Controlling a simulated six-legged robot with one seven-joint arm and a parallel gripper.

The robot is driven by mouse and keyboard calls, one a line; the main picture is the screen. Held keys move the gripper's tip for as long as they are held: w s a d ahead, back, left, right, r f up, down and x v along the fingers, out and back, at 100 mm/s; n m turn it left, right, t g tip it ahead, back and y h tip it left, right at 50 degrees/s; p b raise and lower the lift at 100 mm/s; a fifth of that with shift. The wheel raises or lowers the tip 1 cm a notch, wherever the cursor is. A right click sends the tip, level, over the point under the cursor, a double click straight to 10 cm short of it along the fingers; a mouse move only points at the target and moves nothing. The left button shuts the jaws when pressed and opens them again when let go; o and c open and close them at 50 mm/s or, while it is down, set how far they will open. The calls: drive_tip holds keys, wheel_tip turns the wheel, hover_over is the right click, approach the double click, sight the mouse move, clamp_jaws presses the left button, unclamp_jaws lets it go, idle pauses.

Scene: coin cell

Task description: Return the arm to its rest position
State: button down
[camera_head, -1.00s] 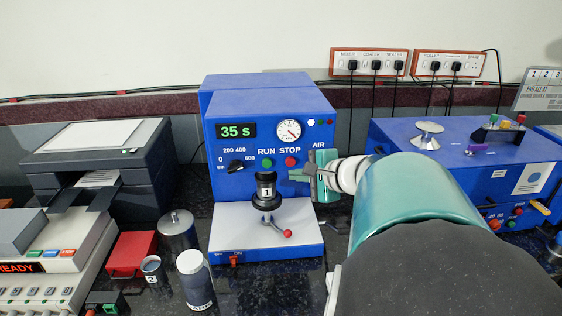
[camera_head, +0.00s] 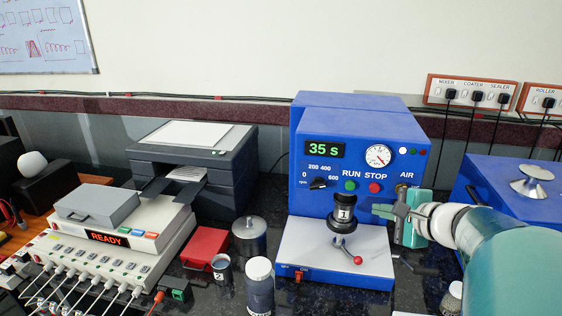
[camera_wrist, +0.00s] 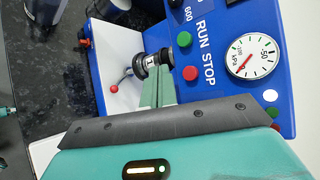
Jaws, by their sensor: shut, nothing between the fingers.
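My gripper (camera_head: 384,211) is shut and empty. In the head view it is beside the right side of the blue mixer (camera_head: 350,125), in front of its panel and right of the black cup (camera_head: 344,209) marked 1, apart from the cup. The mixer display reads 35 s. The wrist view shows my green fingers (camera_wrist: 157,95) together, with the cup (camera_wrist: 151,62) and the RUN and STOP buttons beyond them. My green arm comes in from the lower right of the head view.
A red box (camera_head: 204,247), a grey cylinder (camera_head: 249,238) and a white-capped jar (camera_head: 259,283) stand left of the mixer. A dark printer (camera_head: 228,165) and a tester reading READY (camera_head: 110,238) are farther left. A blue machine (camera_head: 495,180) stands at the right.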

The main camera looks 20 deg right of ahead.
drive_tip(key=s+a+f+n+g+y, duration=0.1)
drive_tip(key=a+f+n+g+y, duration=0.2)
drive_tip(key=a+n+g, duration=1.05)
drive_tip(key=s+a+f+n+t+h, duration=0.1)
drive_tip(key=s+a+n+t+h, duration=0.3)
drive_tip(key=a, duration=0.9)
drive_tip(key=s+n+t, duration=0.2)
drive_tip(key=s+n, duration=0.1)
drive_tip(key=shift+s+f, duration=0.2)
drive_tip(key=shift+f, duration=0.15)
drive_tip(key=shift+a, duration=0.1)
